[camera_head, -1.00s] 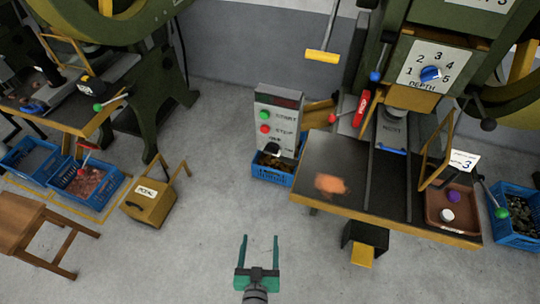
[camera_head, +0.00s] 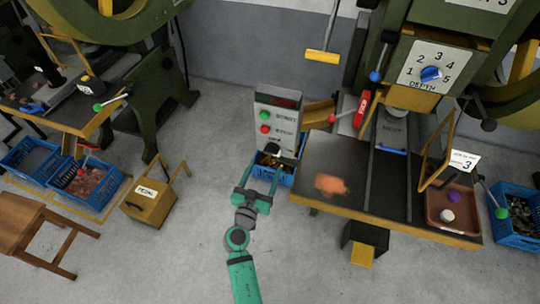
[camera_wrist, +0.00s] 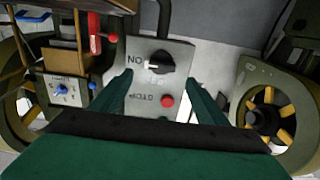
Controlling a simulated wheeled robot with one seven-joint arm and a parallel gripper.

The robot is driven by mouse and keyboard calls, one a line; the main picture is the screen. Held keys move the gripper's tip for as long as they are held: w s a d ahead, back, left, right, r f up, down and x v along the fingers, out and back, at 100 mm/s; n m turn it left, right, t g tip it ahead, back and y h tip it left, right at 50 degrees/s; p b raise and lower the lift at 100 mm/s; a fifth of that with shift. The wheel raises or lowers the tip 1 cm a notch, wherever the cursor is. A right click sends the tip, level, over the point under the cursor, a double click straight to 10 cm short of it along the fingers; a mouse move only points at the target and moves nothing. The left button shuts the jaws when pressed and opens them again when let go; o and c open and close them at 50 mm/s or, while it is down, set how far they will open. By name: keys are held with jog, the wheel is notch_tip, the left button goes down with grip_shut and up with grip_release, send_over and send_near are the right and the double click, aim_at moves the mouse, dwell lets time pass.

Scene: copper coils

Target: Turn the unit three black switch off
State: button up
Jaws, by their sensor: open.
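The black rotary switch (camera_wrist: 160,63) sits on the grey control box (camera_head: 277,112) and is seen from close up in the wrist view. Its white mark points left, towards the ON lettering, which appears upside down. A red stop button (camera_wrist: 167,101) is beside it. In the head view the switch is low on the box, just beyond my fingertips. My gripper (camera_head: 265,168) is open and empty. In the wrist view its two green fingers (camera_wrist: 161,82) lie on either side of the box face, apart from the switch.
A blue crate (camera_head: 285,178) stands under the control box. The press table (camera_head: 318,165) with an orange piece (camera_head: 331,185) is close to the right. A yellow pedal box (camera_head: 150,203) stands on the floor to the left. Grey floor is clear in front.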

aim_at(271, 153)
jog(key=x, duration=0.7)
jog(key=shift+f, duration=0.1)
jog(key=c, duration=1)
